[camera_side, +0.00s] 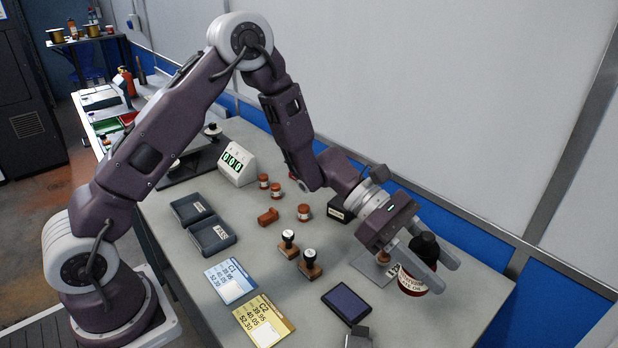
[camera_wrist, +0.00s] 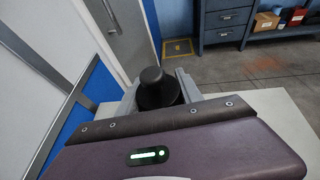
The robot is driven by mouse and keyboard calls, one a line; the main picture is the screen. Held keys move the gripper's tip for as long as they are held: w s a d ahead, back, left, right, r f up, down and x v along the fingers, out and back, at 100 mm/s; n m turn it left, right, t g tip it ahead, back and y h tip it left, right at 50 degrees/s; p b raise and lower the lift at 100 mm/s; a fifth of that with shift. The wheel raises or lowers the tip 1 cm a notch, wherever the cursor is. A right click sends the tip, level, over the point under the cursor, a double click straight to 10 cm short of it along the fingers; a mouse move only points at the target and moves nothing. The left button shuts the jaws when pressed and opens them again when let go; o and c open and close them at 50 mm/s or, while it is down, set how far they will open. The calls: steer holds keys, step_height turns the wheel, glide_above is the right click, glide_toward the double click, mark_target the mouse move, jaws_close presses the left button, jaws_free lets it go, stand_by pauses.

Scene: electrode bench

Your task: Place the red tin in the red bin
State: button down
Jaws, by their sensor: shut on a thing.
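My gripper (camera_side: 446,277) is at the right end of the bench, shut on a dark red-brown jar (camera_side: 412,284) with a white label and a black top. The jar's black top (camera_wrist: 158,88) shows between the fingers in the wrist view. I cannot tell whether the jar touches the bench. Small red-brown tins with pale labels (camera_side: 304,212) stand mid-bench, apart from my gripper; I cannot tell which object is the task's red tin. A small red tray-like shape (camera_side: 128,118), perhaps the red bin, is at the far left end, partly hidden by my arm.
Two stamps (camera_side: 309,264), a dark ink pad (camera_side: 345,303), a blue card (camera_side: 229,281) and a yellow card (camera_side: 263,322) lie at the front. Two dark trays (camera_side: 211,237) and a white digit display (camera_side: 238,165) stand further left. A green bin (camera_side: 106,126) is beside the red one.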

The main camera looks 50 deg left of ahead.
steer(key=w+a+n+t+y, duration=0.1)
steer(key=w+a+n+t, duration=0.2)
steer(key=w+a, duration=0.7)
steer(key=w+a+n+t+y, duration=0.2)
steer(key=w+a+n+t, duration=0.3)
steer(key=a, duration=0.8)
steer(key=w+a+r+n+t+y, duration=0.1)
steer(key=w+a+n+y, duration=0.1)
steer(key=a, duration=1.2)
steer(key=w+a+r+n+t+y, duration=0.1)
steer(key=a+n+t+y, duration=0.15)
steer(key=a, duration=1.15)
steer(key=shift+m+g+y, duration=0.25)
steer(key=shift+g+y, duration=0.1)
steer(key=shift+g, duration=0.1)
step_height(320, 180, down, 10)
steer(key=shift+f, duration=0.15)
steer(key=shift+f, duration=0.3)
steer(key=shift+f, duration=0.3)
steer(key=c, duration=0.8)
jaws_free()
